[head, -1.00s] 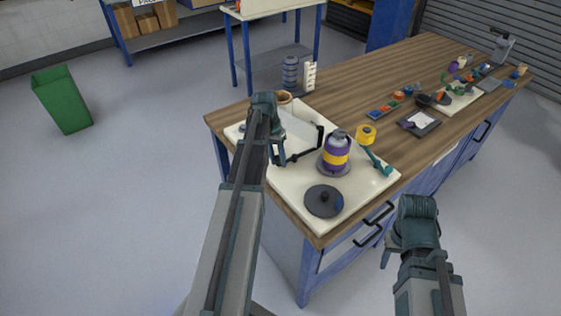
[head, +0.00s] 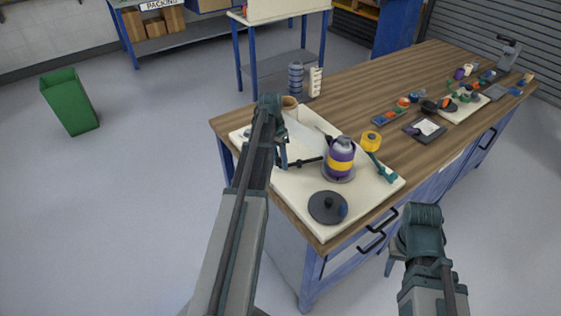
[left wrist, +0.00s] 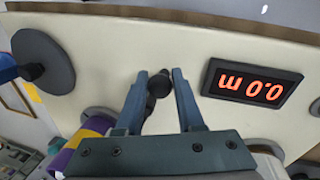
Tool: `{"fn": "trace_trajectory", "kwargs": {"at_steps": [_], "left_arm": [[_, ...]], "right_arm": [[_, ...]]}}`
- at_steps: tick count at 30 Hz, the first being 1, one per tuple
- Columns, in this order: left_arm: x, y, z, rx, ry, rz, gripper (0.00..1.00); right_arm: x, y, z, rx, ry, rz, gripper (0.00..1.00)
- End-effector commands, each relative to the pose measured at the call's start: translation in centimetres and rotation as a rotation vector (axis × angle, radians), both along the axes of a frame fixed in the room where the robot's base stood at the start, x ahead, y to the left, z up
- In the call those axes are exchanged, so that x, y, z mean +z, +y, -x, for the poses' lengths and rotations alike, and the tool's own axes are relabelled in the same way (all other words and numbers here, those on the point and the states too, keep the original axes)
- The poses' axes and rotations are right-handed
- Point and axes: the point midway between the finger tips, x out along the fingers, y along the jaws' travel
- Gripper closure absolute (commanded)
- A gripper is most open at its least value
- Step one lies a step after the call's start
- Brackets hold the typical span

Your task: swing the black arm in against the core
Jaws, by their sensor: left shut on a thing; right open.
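The core (head: 341,163), a purple roll with a yellow band, stands on a round grey base on the cream board. It shows partly at the lower left of the left wrist view (left wrist: 92,128). The black arm (head: 305,161) reaches from my left gripper toward the core; whether it touches the core is unclear. My left gripper (head: 281,163) is shut on the arm's black knob, which shows between the fingers in the left wrist view (left wrist: 159,83). My right gripper (head: 391,263) is open and empty, off the bench's front edge.
A display (left wrist: 252,83) with orange digits sits beside my left fingers. Small parts and trays (head: 425,128) lie further right.

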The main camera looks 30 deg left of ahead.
Motion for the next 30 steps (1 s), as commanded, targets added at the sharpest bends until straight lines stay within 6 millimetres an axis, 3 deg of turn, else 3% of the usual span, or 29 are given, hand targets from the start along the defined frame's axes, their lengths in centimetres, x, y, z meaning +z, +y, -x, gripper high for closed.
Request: {"fn": "trace_trajectory", "kwargs": {"at_steps": [1, 6, 20, 30], "left_arm": [[0.0, 0.1, -0.1, 0.001, -0.001, -0.003, 0.60], [0.0, 0.1, -0.1, 0.001, -0.001, -0.002, 0.34], [0.7, 0.2, -0.1, 0.002, -0.001, -0.001, 0.34], [4.6, 0.9, -0.2, 0.003, -0.001, -0.001, 0.34]], "right_arm": [[0.0, 0.0, 0.0, 0.000, 0.000, 0.000, 0.52], [0.0, 0.0, 0.0, 0.000, 0.000, 0.000, 0.52], [0.7, 0.0, 0.0, 0.000, 0.000, 0.000, 0.52], [4.6, 0.0, 0.0, 0.000, 0.000, 0.000, 0.52]]}}
